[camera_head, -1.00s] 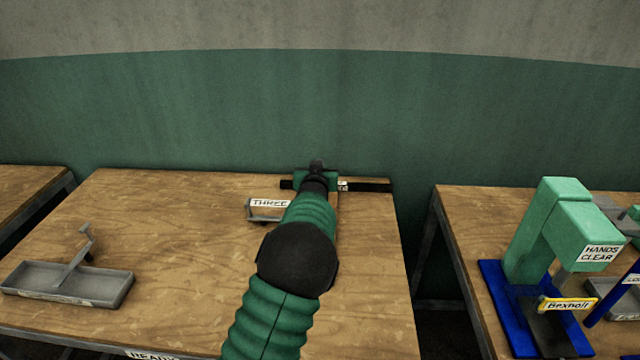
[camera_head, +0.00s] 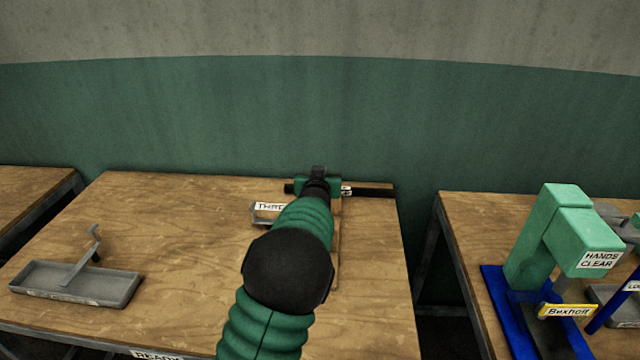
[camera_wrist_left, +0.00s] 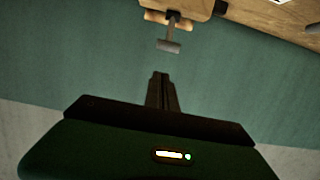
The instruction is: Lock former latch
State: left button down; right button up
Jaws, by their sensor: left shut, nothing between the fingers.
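My left gripper (camera_head: 319,170) is at the back edge of the middle table, largely hidden behind its own forearm in the head view. In the left wrist view its narrow dark fingers (camera_wrist_left: 161,90) are together with nothing between them. A small grey T-shaped handle (camera_wrist_left: 169,46), which looks like a latch, stands just beyond the fingertips with a visible gap. It projects from a tan piece at the top of that view. In the head view a small grey piece with a white "THREE" label (camera_head: 268,207) sits left of the arm. The former itself is not clearly identifiable.
A dark bar (camera_head: 372,191) lies along the back edge. A green press (camera_head: 575,232) on a blue base stands on the right table. The wooden tabletop (camera_head: 190,235) between is clear.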

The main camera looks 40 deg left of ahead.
pick_arm(q)
jog(key=f+v, duration=0.1)
jog(key=v, duration=0.5)
jog(key=shift+s+d+f, duration=0.2)
jog(key=shift+s+f, duration=0.4)
jog(key=shift+f, duration=0.05)
jog(key=shift+d, duration=0.15)
jog(key=s+d+f+m+g+h+p, duration=0.2)
jog(key=s+d+f+g+h+p, duration=0.15)
jog(key=s+d, duration=0.35)
jog(key=s+d+f+m+g+h+p, duration=0.1)
jog(key=s+d+f+g+h+p, duration=0.15)
jog(key=s+d+f, duration=0.45)
jog(key=s+d+f+m+g+h+p, duration=0.1)
jog(key=s+d+m+g+h+p, duration=0.1)
jog(key=s+d, duration=0.8)
jog(key=s+m+g, duration=0.1)
jog(key=s+g, duration=0.1)
jog(key=s, duration=0.2)
jog(key=shift+d, duration=0.25)
